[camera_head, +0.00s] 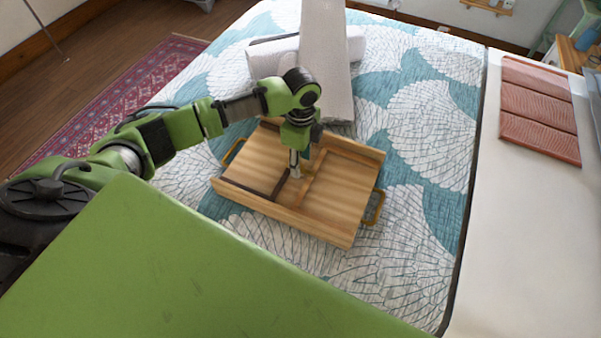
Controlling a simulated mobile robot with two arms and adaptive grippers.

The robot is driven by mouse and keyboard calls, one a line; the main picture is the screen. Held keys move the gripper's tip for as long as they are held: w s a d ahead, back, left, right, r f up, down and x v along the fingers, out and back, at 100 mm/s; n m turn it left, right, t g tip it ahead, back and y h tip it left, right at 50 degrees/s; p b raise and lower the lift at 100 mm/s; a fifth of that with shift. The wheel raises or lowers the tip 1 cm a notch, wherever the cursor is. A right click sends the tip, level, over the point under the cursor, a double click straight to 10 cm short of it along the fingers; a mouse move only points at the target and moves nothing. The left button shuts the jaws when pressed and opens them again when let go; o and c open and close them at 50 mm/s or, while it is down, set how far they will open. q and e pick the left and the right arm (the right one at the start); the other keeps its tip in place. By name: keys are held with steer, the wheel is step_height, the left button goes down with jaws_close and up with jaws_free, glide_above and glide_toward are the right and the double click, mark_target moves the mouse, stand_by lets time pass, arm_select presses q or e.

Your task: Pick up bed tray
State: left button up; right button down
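The wooden bed tray (337,195) lies on the bed, in the middle of the camera_head view. It has raised sides and a brass-coloured handle at each end, one at the left (233,150) and one at the right (375,207). My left arm comes in from the left, and my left gripper (297,172) points down over the middle of the tray. The gripper's fingers are small and partly hidden by the wrist, so I cannot tell whether they are open or touch the tray. My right gripper is not in view.
The bed (430,110) has a teal and white patterned cover. A folded pale cloth (325,60) lies just behind the tray. A pale surface at the right bears a reddish ribbed panel (540,108). A red rug (120,95) lies on the floor at the left.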

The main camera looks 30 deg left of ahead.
arm_select(q)
step_height(320, 180, down, 2)
steer(key=shift+a+f, duration=0.1)
steer(key=shift+f, duration=0.25)
jaws_close()
steer(key=shift+w, duration=0.15)
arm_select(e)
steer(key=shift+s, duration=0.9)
arm_select(q)
steer(key=shift+r, duration=0.2)
